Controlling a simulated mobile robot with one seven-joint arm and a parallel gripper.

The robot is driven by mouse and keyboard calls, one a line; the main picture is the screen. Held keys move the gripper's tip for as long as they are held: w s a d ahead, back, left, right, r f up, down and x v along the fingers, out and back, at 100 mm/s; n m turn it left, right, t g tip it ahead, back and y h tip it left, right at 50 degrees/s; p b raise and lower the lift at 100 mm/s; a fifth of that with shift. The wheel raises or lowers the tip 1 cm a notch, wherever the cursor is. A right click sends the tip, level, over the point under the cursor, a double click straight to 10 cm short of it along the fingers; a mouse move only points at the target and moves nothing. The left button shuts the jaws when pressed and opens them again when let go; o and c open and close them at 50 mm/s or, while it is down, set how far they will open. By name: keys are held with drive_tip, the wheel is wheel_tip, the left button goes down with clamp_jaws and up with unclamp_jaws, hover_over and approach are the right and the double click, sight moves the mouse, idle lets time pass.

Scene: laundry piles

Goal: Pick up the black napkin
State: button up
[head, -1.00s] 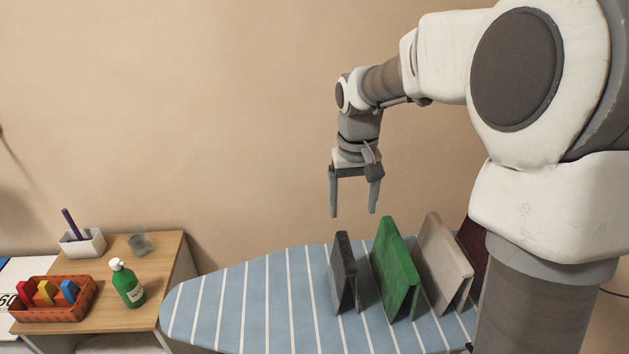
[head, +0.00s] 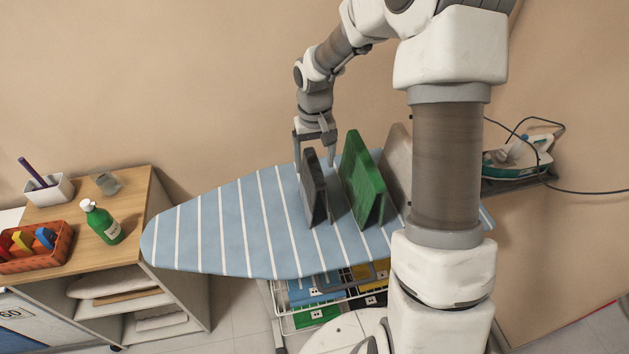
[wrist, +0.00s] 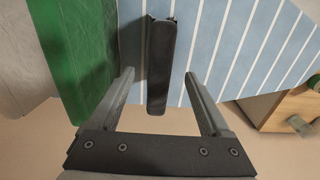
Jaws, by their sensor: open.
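The black napkin (head: 315,190) stands folded like a tent on the blue striped ironing board (head: 225,215), left of a green folded cloth (head: 362,180). My gripper (head: 315,160) is open at the napkin's far end, close to its top. In the wrist view the napkin (wrist: 161,65) lies between the two open fingers (wrist: 158,88), with a gap on each side. The fingers do not hold it. The green cloth (wrist: 75,50) is beside the left finger in that view.
A beige folded cloth (head: 397,165) stands right of the green one, partly hidden by my arm. An iron (head: 520,158) with a cord is at the right. A wooden cabinet (head: 140,195) holds a green bottle (head: 101,222). The board's left half is clear.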

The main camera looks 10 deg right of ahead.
drive_tip(key=shift+w+f+p, duration=0.2)
drive_tip(key=shift+f+p, duration=0.25)
drive_tip(key=shift+f, duration=2.2)
clamp_jaws()
